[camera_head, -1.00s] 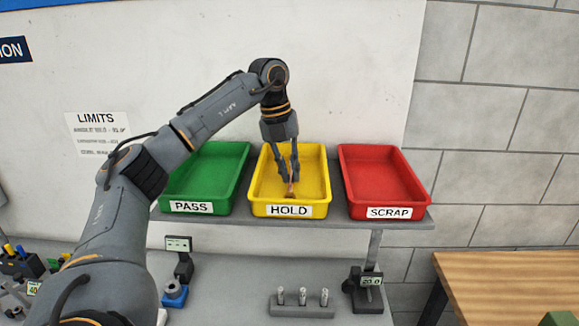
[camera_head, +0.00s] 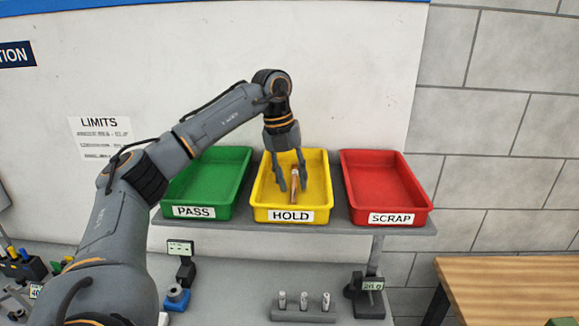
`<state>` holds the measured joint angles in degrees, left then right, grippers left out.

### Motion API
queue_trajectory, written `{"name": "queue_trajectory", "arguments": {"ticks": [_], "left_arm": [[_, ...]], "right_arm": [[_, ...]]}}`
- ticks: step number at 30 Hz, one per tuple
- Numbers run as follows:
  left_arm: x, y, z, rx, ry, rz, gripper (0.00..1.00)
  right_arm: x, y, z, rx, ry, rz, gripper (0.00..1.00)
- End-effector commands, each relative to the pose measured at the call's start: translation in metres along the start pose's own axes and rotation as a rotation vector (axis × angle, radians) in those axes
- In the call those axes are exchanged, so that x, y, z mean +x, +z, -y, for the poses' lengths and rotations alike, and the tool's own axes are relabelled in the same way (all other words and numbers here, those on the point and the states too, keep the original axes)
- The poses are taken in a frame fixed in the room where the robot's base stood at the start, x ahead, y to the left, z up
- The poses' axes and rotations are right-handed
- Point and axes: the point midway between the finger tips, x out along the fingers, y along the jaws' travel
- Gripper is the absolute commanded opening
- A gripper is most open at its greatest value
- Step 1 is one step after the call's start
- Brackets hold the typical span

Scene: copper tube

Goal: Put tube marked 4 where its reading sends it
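A copper tube (camera_head: 294,188) lies in the yellow HOLD tray (camera_head: 318,198); no mark on it is readable. My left gripper (camera_head: 291,185) reaches down into this tray with its fingers spread on either side of the tube. The tube is close to the right finger; I cannot tell if they touch. The green PASS tray (camera_head: 215,180) stands to the left and the red SCRAP tray (camera_head: 385,185) to the right, both empty where visible. My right gripper is not in view.
The trays stand on a grey shelf (camera_head: 345,229). A LIMITS sheet (camera_head: 100,138) hangs on the wall. A wooden table (camera_head: 510,285) is at the right.

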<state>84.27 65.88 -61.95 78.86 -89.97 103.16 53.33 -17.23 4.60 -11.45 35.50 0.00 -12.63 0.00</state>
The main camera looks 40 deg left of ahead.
Motion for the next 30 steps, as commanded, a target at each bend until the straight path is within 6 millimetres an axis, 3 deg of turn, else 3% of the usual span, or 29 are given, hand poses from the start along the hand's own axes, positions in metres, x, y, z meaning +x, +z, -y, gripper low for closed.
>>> {"name": "queue_trajectory", "arguments": {"ticks": [5,8,15,21,30], "left_arm": [[-0.023,0.001,0.001,0.001,-0.007,0.004,0.35],[-0.046,0.001,0.002,0.001,-0.009,0.006,0.35],[-0.099,0.000,0.001,-0.001,-0.003,0.005,0.35],[-0.117,0.000,0.001,0.001,-0.003,0.003,0.35],[-0.121,0.000,0.001,0.001,-0.002,0.001,0.35]], "right_arm": [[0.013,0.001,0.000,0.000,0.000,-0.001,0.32],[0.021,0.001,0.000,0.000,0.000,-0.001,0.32],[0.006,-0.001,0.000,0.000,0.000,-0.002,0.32],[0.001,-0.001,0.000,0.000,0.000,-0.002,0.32],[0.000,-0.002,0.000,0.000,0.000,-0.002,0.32]]}}
